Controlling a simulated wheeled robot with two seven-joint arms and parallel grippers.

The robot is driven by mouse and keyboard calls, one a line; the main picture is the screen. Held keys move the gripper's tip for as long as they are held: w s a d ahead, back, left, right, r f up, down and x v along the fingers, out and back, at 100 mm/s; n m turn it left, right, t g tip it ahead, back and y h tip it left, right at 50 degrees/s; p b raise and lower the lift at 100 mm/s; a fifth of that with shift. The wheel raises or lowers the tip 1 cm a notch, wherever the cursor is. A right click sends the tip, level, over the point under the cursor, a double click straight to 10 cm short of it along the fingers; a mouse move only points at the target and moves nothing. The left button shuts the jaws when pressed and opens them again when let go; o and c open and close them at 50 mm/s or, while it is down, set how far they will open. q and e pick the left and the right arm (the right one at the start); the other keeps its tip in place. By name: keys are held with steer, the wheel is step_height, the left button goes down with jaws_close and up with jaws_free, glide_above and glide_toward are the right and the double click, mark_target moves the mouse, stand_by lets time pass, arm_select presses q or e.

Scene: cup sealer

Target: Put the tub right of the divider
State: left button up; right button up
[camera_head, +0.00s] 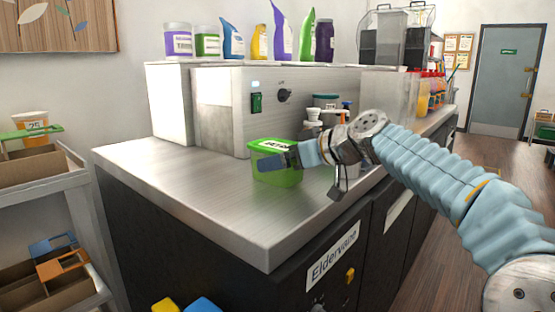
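A green tub (283,178) with a white label with dark lettering on its lid stands on the steel counter, in front of the sealing machine. My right gripper (275,162) reaches in from the right, with its dark fingers across the tub's front and upper side. The fingers overlap the tub in the picture, and I cannot tell whether they grip it or only lie in front of it. My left gripper is not in view. I cannot make out a clear divider on the counter.
The counter (180,185) is bare left of the tub and along its front edge. The steel machine (225,115) stands behind, with pouches and jars on top. A shelf cart (75,185) with open bins stands left.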

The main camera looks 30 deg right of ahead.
steer(key=c, duration=0.9)
steer(key=shift+r, duration=0.1)
steer(key=c, duration=0.3)
